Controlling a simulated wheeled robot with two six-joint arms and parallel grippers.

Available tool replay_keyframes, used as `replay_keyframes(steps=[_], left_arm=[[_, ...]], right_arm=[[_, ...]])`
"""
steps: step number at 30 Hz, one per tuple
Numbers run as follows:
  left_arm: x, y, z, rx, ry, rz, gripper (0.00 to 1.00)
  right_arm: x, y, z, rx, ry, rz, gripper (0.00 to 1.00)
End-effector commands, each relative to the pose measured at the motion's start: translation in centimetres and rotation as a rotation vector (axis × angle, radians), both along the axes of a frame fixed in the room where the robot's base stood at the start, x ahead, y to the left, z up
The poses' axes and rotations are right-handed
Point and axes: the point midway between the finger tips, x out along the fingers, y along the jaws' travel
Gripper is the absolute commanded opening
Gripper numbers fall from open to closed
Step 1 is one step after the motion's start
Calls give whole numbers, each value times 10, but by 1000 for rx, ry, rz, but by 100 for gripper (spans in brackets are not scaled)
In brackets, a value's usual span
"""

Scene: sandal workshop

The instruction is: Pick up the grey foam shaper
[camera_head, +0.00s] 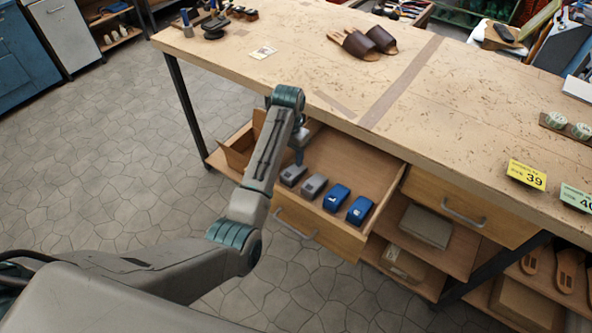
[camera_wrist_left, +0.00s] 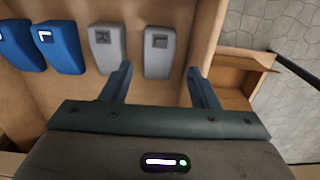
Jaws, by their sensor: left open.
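Two grey foam shapers lie side by side in an open wooden drawer (camera_head: 365,170). In the head view one (camera_head: 293,175) is at the left of the row and the other (camera_head: 314,186) is just right of it. My left gripper (camera_head: 299,157) is open and points down over the drawer, near the left-hand one. In the left wrist view my open fingers (camera_wrist_left: 159,70) straddle the line of one grey shaper (camera_wrist_left: 160,55), which lies beyond the tips. The other grey shaper (camera_wrist_left: 107,48) is left of the left finger. My right gripper is not in view.
Two blue shapers (camera_head: 336,198) (camera_head: 360,210) lie in the same row. The drawer walls and the workbench (camera_head: 420,110) edge are close to my left arm. An open box (camera_head: 237,152) stands beside the drawer. Brown sandals (camera_head: 362,42) lie on the bench.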

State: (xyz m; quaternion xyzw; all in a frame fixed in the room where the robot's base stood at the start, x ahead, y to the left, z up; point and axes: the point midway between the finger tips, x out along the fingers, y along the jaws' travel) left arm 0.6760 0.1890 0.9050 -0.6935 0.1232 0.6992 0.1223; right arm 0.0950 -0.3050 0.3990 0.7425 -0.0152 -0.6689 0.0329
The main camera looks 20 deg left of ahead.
Motion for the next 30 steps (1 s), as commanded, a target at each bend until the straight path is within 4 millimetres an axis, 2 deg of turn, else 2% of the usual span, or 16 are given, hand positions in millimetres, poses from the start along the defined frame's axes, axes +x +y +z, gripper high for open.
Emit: replay_keyframes(steps=[6, 12, 21, 25, 30], left_arm=[[-1, 0, -33, 0, 5, 1, 55], [-1, 0, -46, 0, 2, 1, 55], [0, 1, -86, 0, 4, 1, 55], [0, 1, -95, 0, 1, 1, 55], [1, 1, -96, 0, 0, 1, 55]], right_arm=[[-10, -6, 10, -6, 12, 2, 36], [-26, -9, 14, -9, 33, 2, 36], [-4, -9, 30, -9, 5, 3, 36], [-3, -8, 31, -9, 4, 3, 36], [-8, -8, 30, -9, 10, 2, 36]])
